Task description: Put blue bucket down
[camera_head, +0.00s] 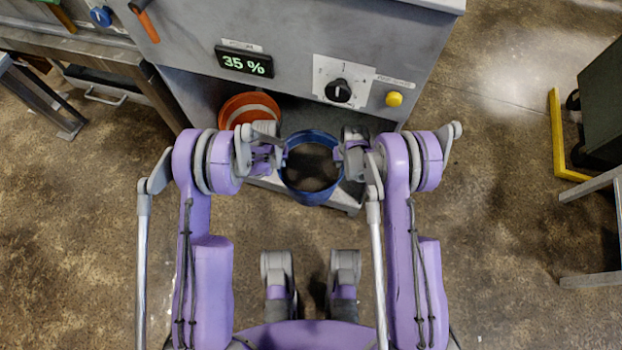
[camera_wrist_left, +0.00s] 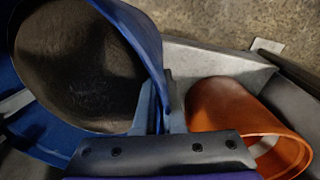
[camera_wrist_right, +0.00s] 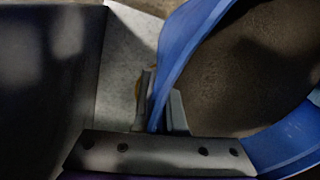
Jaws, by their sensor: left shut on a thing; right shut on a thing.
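The blue bucket (camera_head: 311,197) is between my two grippers in the head view, its open top facing up and its inside dark. My left gripper (camera_head: 284,156) is shut on the left side of its rim. The left wrist view shows the fingers (camera_wrist_left: 163,108) on either side of the blue wall (camera_wrist_left: 140,30). My right gripper (camera_head: 340,160) is shut on the right side of the rim. The right wrist view shows its fingers (camera_wrist_right: 160,110) pinching the bucket wall (camera_wrist_right: 182,45). The bucket is over or on the grey ledge of the machine; I cannot tell if its base touches.
An orange bucket (camera_head: 249,107) stands just left of the blue one inside the machine bay, close to my left gripper. The grey machine (camera_head: 300,25) with a 35 % display (camera_head: 244,62), a black knob (camera_head: 338,91) and a yellow button (camera_head: 394,99) rises behind. Open floor lies on both sides.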

